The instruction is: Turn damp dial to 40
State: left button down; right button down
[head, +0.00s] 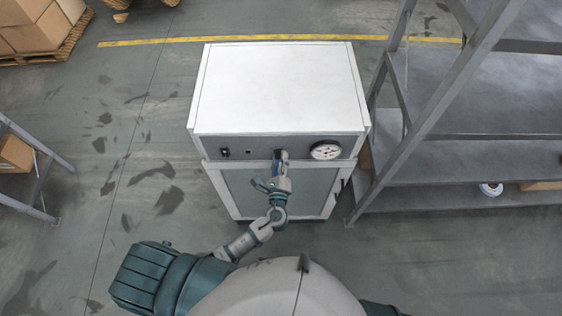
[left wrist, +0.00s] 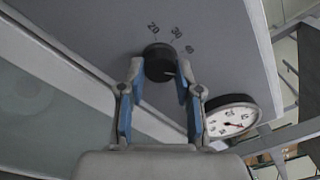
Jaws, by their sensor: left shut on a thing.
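The black damp dial (left wrist: 160,61) is on the grey front panel, with the marks 20, 30 and a less clear one, perhaps 40, around its far side. A small light mark shows near its lower right edge; the exact setting is hard to read. My left gripper (left wrist: 160,72) has its blue fingers on either side of the dial and is shut on it. In the head view my left gripper (head: 281,160) reaches the panel and mostly covers the dial. My right gripper is out of view.
A round white gauge (head: 326,150) with a red needle is right of the dial. A black switch (head: 224,153) is at the panel's left. The white cabinet (head: 280,85) stands beside a grey metal shelf (head: 460,90) on the right. Floor to the left is open.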

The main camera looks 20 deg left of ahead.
pick_arm(q)
jog(key=shift+a+r+n+b, duration=0.1)
jog(key=shift+a+n+b, duration=0.05)
jog(key=shift+n+b, duration=3.25)
jog(key=c, duration=0.8)
grip_release()
jog(key=shift+w+a, duration=0.1)
jog(key=shift+a, duration=0.05)
